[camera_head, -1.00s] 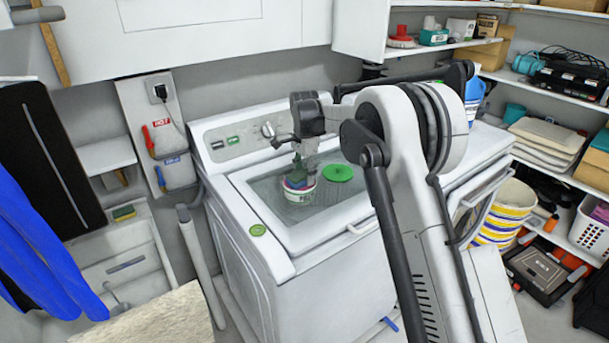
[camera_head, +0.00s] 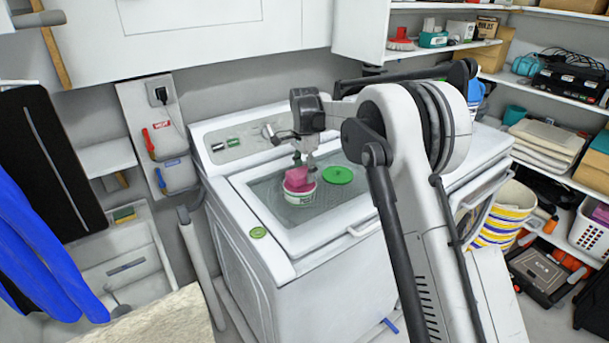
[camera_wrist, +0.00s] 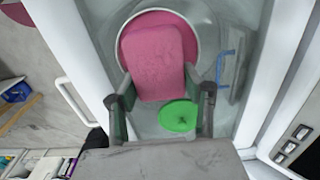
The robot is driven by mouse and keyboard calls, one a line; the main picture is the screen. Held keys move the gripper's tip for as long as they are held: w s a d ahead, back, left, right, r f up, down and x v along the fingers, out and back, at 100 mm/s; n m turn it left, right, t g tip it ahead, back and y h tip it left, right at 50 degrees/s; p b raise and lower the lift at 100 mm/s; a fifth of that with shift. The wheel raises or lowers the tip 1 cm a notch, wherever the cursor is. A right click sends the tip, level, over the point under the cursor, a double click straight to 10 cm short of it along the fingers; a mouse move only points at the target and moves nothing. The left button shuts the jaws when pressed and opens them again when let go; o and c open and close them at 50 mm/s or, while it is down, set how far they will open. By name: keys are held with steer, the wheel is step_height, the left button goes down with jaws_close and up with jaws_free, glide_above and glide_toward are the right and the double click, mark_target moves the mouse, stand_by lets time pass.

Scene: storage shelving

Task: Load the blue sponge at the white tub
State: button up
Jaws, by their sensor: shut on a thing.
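A pink slab-shaped sponge (camera_wrist: 160,62) is between the fingers of my gripper (camera_wrist: 160,78), which is shut on it. I see no blue face on it now. In the head view the pink sponge (camera_head: 297,179) is at the mouth of the small white tub (camera_head: 300,195), under my gripper (camera_head: 299,163). The tub has a green-lettered label and stands on the washer's glass lid. In the wrist view the sponge overlaps the tub's pale rim (camera_wrist: 197,30) and hides part of the opening. I cannot tell whether it touches the tub's bottom.
A green round lid (camera_head: 338,174) lies on the glass just right of the tub. The white washer (camera_head: 300,300) has a raised control panel (camera_head: 228,140) behind. A small green disc (camera_head: 258,232) lies on its front left edge.

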mark_target(304, 170)
steer(key=shift+r+p, duration=0.8)
steer(key=shift+r, duration=1.75)
